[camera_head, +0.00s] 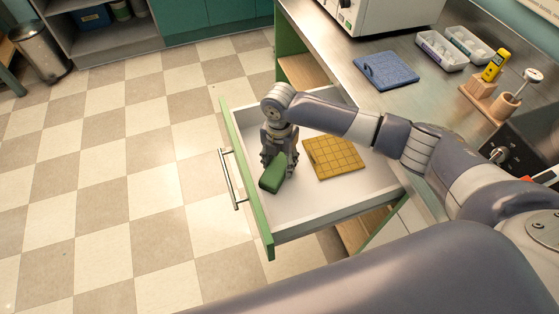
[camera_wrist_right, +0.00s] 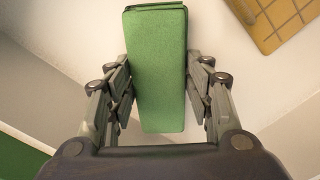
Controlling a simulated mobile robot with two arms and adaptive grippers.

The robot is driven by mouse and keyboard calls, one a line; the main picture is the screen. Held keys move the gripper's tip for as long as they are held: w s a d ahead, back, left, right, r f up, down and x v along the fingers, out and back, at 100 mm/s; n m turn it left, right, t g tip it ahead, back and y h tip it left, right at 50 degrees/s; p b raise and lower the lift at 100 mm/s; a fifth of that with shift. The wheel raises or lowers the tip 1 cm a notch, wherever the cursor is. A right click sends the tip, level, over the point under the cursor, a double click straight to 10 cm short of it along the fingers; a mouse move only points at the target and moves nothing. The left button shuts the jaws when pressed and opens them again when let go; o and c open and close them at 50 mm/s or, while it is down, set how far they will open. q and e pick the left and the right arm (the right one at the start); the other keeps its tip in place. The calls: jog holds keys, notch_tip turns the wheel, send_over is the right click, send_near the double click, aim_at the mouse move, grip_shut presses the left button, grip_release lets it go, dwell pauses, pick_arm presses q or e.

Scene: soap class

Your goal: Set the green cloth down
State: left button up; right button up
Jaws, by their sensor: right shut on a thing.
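The green cloth (camera_head: 272,180) is a folded block in my right gripper (camera_head: 279,162), inside or just above the open drawer (camera_head: 300,205) near its front panel. In the right wrist view the green cloth (camera_wrist_right: 157,70) lies between the two fingers of my right gripper (camera_wrist_right: 158,95), which press its sides. I cannot tell whether the cloth touches the drawer floor. My left gripper does not show in either view.
A yellow checked cloth (camera_head: 335,157) lies flat in the drawer, right of the green one. On the counter are a blue cloth (camera_head: 386,70), white trays (camera_head: 442,50) and a wooden holder (camera_head: 491,100). The drawer floor in front of the yellow cloth is bare.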

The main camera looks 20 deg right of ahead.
aim_at(279, 164)
jog(key=o, duration=1)
jog(key=shift+f, duration=0.15)
jog(key=shift+o, duration=0.2)
notch_tip(279, 164, up, 12)
jog(key=shift+r, duration=0.2)
